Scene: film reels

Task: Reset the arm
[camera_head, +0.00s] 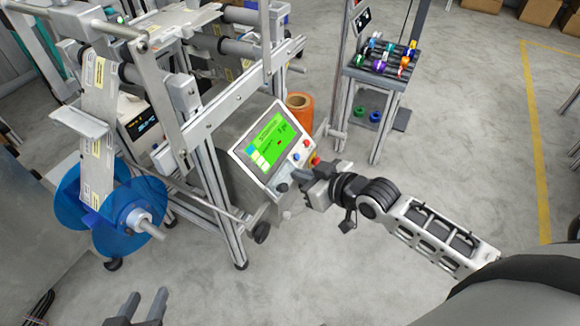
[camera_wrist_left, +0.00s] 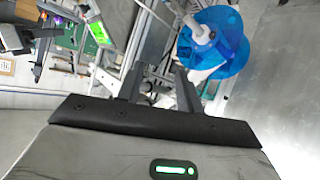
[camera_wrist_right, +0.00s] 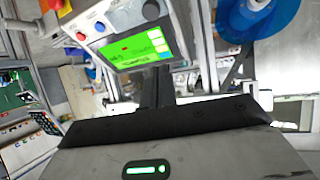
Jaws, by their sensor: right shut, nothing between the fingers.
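My right arm reaches in from the right, and its gripper (camera_head: 300,178) is at the lower right edge of the control panel (camera_head: 268,142), close to the dark knob. In the right wrist view the gripper (camera_wrist_right: 161,88) is shut and empty, below the panel's green screen (camera_wrist_right: 137,48). Whether it touches the panel, I cannot tell. My left gripper (camera_head: 142,304) shows only its fingertips at the bottom edge. It is open and empty, over floor; in the left wrist view its fingers (camera_wrist_left: 158,84) are spread apart.
The machine frame fills the left side, with a blue reel (camera_head: 135,205) on a shaft facing my left arm. An orange roll (camera_head: 299,112) stands behind the panel. A rack (camera_head: 380,65) with coloured spools stands farther back. Grey floor at bottom centre is clear.

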